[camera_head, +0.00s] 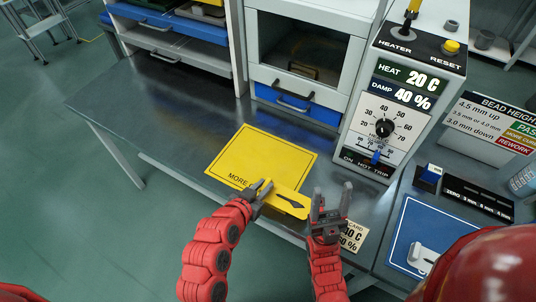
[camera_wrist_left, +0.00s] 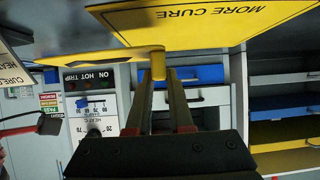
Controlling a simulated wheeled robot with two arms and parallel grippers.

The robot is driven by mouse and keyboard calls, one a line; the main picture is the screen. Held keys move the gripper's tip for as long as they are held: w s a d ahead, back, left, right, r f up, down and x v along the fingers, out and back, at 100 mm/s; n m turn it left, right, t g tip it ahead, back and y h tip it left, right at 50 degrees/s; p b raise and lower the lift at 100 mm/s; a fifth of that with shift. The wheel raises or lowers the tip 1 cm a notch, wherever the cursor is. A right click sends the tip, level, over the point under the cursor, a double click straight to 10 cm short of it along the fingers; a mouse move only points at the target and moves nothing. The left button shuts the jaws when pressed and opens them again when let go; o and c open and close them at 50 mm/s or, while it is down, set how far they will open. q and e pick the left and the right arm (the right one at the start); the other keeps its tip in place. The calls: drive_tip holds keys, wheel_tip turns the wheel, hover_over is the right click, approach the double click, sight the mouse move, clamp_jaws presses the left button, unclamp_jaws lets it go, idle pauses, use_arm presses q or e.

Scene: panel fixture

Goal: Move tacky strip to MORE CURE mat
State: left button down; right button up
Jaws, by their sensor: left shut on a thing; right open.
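The yellow MORE CURE mat (camera_head: 262,152) lies flat on the grey bench; its lettering is partly covered in the head view. The mat also shows in the left wrist view (camera_wrist_left: 225,25). A yellow strip with a dark pointed mark (camera_head: 287,204) is at the mat's front right edge. My left gripper (camera_head: 262,188) is shut on the strip's left end; the left wrist view shows a yellow piece (camera_wrist_left: 157,64) at its fingertips. Whether the strip touches the mat is unclear. My right gripper (camera_head: 331,196) is open and empty, just right of the strip.
A card (camera_head: 351,237) lies on the bench behind my right gripper. The heater box (camera_head: 388,110) stands right of the mat. A blue pad (camera_head: 415,232) with a white piece is further right. Drawers (camera_head: 295,103) stand behind; the bench left of the mat is clear.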

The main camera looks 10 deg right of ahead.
use_arm(q)
drive_tip(key=shift+w, duration=0.25)
drive_tip(key=w+a+p, duration=0.1)
drive_tip(key=w+a, duration=0.1)
drive_tip(key=w, duration=0.2)
drive_tip(key=w+a+p, duration=0.1)
drive_tip(key=w+a, duration=0.1)
drive_tip(key=w, duration=0.2)
drive_tip(key=w+a+f+p, duration=0.1)
drive_tip(key=w+a, duration=0.1)
drive_tip(key=w, duration=0.3)
drive_tip(key=shift+a, duration=0.25)
drive_tip(key=shift+w+a, duration=0.3)
drive_tip(key=shift+w, duration=0.2)
wheel_tip(320, 180, down, 4)
drive_tip(key=shift+s+d+r+p, duration=0.1)
drive_tip(key=shift+r+p, duration=0.15)
drive_tip(key=shift+p, duration=0.65)
drive_tip(key=shift+f, duration=0.15)
drive_tip(key=shift+f, duration=0.1)
